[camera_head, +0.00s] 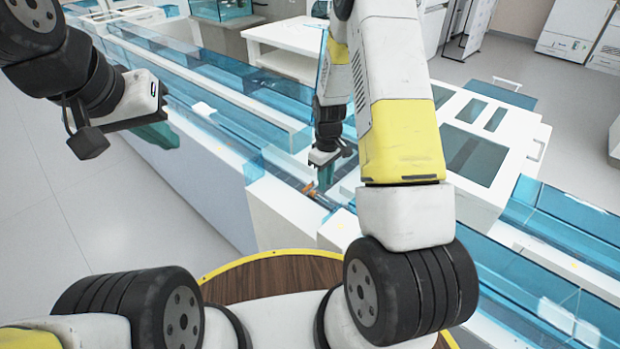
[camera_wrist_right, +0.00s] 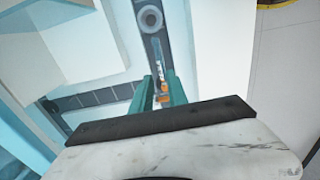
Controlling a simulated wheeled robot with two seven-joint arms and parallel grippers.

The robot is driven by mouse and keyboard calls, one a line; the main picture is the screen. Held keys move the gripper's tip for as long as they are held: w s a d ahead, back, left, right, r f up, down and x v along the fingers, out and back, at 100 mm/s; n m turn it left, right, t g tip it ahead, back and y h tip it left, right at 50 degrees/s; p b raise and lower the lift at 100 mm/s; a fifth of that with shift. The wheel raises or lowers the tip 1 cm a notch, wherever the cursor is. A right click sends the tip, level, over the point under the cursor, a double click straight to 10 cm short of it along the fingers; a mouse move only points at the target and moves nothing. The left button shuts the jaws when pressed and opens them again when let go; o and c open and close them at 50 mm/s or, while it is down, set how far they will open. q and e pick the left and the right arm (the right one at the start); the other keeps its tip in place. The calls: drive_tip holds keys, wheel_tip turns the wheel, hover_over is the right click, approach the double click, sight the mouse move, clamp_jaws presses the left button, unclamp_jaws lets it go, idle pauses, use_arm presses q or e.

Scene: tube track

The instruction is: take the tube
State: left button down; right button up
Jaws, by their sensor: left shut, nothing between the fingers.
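A small tube with orange parts (camera_head: 309,187) is at the track, near the middle of the head view. In the right wrist view the tube (camera_wrist_right: 161,86) shows orange and white between the two teal fingers. My right gripper (camera_head: 326,178) points down over the track beside the tube. In the right wrist view its fingers (camera_wrist_right: 160,84) stand apart with the tube in the gap between them; they look open. The lower part of the tube is hard to make out. My left gripper (camera_head: 160,136) is shut and empty, off to the left, far from the tube.
The white track (camera_head: 282,207) with blue clear walls runs from upper left to lower right. In the right wrist view a dark conveyor strip (camera_wrist_right: 152,22) with a round grey disc lies ahead. A white cabinet (camera_head: 520,135) stands to the right. Floor is free at left.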

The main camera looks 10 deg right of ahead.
sight(325, 199)
wheel_tip(325, 199, down, 7)
drive_tip(key=shift+f, duration=0.1)
clamp_jaws()
